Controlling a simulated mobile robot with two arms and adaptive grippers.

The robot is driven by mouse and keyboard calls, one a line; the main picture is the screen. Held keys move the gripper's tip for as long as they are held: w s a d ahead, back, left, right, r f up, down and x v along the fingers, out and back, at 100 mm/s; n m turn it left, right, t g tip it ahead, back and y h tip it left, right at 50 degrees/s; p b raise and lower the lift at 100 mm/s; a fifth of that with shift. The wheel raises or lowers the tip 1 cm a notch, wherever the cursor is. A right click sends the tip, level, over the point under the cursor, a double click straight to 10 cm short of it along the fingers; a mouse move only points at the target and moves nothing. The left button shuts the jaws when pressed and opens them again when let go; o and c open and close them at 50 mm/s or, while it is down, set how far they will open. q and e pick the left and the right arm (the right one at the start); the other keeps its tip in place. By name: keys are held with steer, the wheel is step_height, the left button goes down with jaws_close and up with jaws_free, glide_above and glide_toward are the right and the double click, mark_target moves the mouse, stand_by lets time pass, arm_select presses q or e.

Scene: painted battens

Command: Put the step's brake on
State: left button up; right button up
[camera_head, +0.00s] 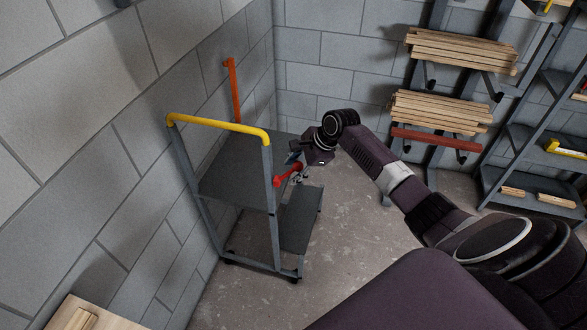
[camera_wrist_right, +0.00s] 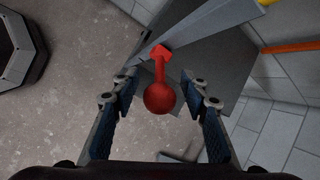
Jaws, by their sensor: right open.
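The step (camera_head: 240,178) is a grey wheeled step unit with a yellow top rail, standing against the block wall left of centre in the head view. Its brake lever (camera_head: 288,173) is red and sticks out from the right side of the frame. In the right wrist view the red lever (camera_wrist_right: 160,80) ends in a round ball knob (camera_wrist_right: 159,98). My right gripper (camera_head: 296,172) is open at the lever. In the wrist view its two blue-padded fingers (camera_wrist_right: 162,112) stand either side of the knob, with gaps on both sides. My left gripper is not in view.
An orange-red post (camera_head: 233,90) stands by the wall behind the step. Racks with timber battens (camera_head: 440,108) and a red batten (camera_head: 436,139) are at the right. A pale wooden surface (camera_head: 85,316) is at lower left. The concrete floor (camera_head: 345,240) right of the step is clear.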

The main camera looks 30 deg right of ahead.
steer(key=shift+c, duration=0.2)
jaws_close()
stand_by(0.3)
